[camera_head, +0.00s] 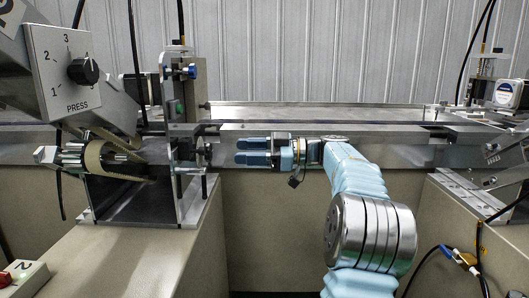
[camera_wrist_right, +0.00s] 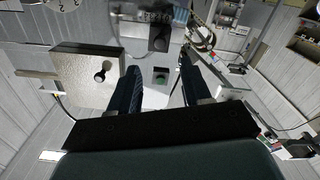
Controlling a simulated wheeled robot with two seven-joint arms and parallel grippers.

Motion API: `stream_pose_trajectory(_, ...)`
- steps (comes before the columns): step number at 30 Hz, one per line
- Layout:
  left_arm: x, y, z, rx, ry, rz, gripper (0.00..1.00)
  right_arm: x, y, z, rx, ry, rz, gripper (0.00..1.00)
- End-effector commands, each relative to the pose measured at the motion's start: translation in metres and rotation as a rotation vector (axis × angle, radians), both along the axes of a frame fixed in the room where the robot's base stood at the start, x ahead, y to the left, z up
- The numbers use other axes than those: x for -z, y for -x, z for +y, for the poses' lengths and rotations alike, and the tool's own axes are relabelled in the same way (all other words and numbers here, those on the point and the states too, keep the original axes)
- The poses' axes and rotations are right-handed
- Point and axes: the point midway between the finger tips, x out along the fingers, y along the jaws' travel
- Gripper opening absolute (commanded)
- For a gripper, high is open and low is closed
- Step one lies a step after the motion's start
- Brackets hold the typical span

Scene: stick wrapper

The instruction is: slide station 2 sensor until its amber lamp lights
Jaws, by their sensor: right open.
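The bracket assembly of the left station, with a blue knob (camera_head: 192,71), stands upright beside the rail; I take it as the station 2 sensor mount, but cannot be sure. A small green part (camera_head: 174,108) sits below the knob. No lit amber lamp can be made out. My right gripper (camera_head: 237,151) is open and empty, pointing left, a short gap to the right of the bracket and slightly below rail height. My left gripper is out of view.
A PRESS dial (camera_head: 84,71) on a grey box and a belt roller (camera_head: 98,157) are at the left. A control box marked 2 (camera_head: 26,278) is at the lower left. The metal rail (camera_head: 320,128) runs across. Another station (camera_head: 505,93) stands at the right.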

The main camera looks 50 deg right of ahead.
Motion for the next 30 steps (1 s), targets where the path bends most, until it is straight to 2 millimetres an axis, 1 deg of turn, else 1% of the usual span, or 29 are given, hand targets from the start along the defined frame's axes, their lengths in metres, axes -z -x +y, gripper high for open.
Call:
stream_pose_trajectory(1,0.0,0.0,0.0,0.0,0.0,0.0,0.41,0.001,0.008,-0.008,0.004,0.0,0.001,0.48)
stream_pose_trajectory(3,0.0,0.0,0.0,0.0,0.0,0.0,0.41,0.001,0.019,-0.016,0.004,0.0,0.002,0.48)
stream_pose_trajectory(6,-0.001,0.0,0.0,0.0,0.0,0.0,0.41,0.001,0.03,-0.025,0.002,-0.001,0.002,0.48)
stream_pose_trajectory(9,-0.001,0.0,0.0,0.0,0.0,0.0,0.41,0.0,0.036,-0.03,0.001,0.0,0.001,0.48)
stream_pose_trajectory(13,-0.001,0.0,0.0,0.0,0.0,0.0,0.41,0.0,0.039,-0.031,-0.001,-0.001,0.001,0.48)
stream_pose_trajectory(30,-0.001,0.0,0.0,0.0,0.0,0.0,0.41,0.0,0.039,-0.031,0.0,-0.001,0.001,0.48)
